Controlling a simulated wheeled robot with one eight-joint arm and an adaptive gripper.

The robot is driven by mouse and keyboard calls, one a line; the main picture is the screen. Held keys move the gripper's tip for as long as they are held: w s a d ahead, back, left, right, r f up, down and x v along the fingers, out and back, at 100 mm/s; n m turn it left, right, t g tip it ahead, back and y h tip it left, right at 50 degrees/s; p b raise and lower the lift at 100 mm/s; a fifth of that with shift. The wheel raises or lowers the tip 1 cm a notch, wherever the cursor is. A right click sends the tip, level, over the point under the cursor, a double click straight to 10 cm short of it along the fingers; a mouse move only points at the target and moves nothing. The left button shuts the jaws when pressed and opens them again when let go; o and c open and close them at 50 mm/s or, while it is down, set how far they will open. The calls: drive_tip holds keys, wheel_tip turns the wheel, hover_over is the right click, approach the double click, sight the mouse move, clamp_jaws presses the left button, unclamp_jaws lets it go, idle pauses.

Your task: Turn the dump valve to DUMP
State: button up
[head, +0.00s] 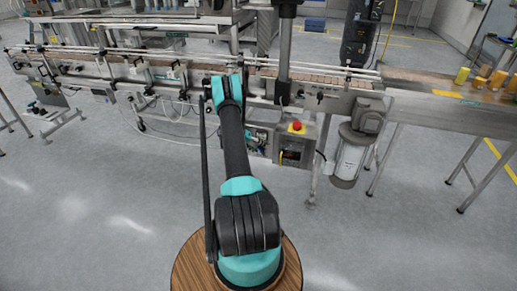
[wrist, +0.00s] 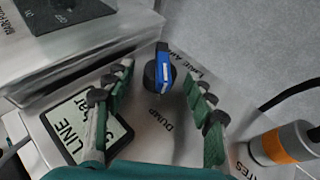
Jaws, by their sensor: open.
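The dump valve (wrist: 161,72) shows in the wrist view as a round black base with a blue handle on a metal panel. The blue handle lies roughly up and down in that picture. A label that seems to read LINE AIR is to its right, and the word DUMP is printed below it. My gripper (wrist: 157,75) is open, with one green and grey finger on each side of the valve. I cannot tell whether a finger touches the handle. In the head view the valve cannot be made out and my arm covers the gripper's area.
A display reading LINE and bar (wrist: 82,128) is left of the valve. A raised metal box with a black switch (wrist: 65,12) stands at upper left. An orange-banded cylinder (wrist: 280,145) is at lower right. A red button (head: 297,126) and a conveyor (head: 320,80) show beyond my arm.

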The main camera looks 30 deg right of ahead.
drive_tip(key=v, duration=1.2)
idle(0.4)
